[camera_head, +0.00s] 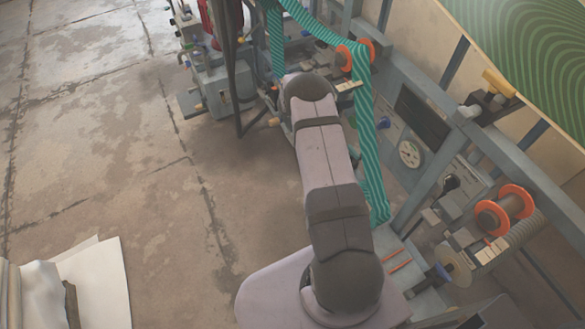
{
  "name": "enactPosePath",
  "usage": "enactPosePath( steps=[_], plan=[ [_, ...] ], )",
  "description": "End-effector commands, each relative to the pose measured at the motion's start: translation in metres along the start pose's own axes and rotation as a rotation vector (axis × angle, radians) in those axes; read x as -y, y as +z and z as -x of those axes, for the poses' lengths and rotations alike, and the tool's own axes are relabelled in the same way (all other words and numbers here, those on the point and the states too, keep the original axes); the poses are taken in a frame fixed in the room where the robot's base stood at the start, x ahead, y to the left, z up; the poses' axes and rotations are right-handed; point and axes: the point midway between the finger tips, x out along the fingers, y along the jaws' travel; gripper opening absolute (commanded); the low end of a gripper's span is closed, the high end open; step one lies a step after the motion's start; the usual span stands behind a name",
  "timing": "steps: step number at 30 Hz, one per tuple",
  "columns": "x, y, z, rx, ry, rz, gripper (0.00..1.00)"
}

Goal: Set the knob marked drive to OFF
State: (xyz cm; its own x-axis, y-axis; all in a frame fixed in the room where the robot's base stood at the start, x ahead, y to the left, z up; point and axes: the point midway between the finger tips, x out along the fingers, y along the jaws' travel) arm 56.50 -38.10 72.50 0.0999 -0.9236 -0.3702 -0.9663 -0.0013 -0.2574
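No label reading drive or OFF is legible, so I cannot tell which knob is the drive knob. A dark knob (450,183) sits on a grey box farther right. Their settings are too small to read. My arm rises from the bottom middle and reaches up toward the machine. My gripper does not show; it seems hidden behind my arm's far bend.
The green striped web (367,130) hangs close to the right of my arm. A round gauge (409,153), an orange-flanged spool (505,210) and frame rails stand at right. Grey machine units (225,85) stand at upper left. White sheets (100,280) lie lower left; the left floor is mostly clear.

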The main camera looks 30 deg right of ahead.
Motion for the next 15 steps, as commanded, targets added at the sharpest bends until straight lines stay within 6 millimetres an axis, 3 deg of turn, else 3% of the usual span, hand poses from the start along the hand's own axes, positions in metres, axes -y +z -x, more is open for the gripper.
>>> enactPosePath(
  steps=[15],
  plan=[
    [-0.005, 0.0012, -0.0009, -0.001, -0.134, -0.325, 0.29]
  ],
)
